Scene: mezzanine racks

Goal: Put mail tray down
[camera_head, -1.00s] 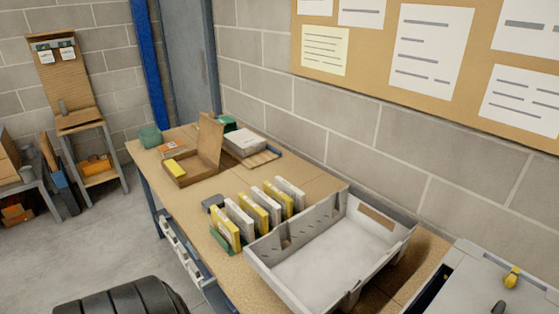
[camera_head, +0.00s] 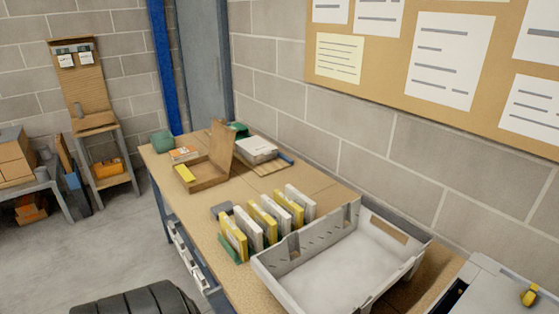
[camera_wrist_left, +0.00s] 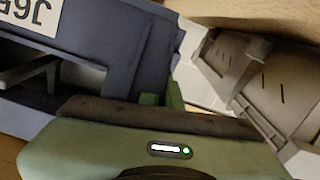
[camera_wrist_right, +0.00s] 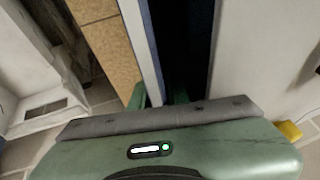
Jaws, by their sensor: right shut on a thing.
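A pale grey open tray (camera_head: 330,272), which looks like the mail tray, is on the wooden table, empty, its near end cut off by the frame. It also appears at the right of the left wrist view (camera_wrist_left: 225,65). My right gripper (camera_wrist_right: 160,97), in its wrist view, is closed at a thin pale edge (camera_wrist_right: 140,40) beside a dark blue gap; I cannot tell what this edge belongs to. My left gripper (camera_wrist_left: 172,95) is beside a dark blue labelled thing (camera_wrist_left: 105,60); its fingers are mostly hidden. Neither gripper shows in the head view.
Several upright white and yellow files (camera_head: 265,218) stand just beyond the tray. An open cardboard box (camera_head: 205,180) lies farther back. A grey case (camera_head: 510,285) with a yellow knob (camera_head: 530,294) stands at the right. A brick wall bounds the table's far side.

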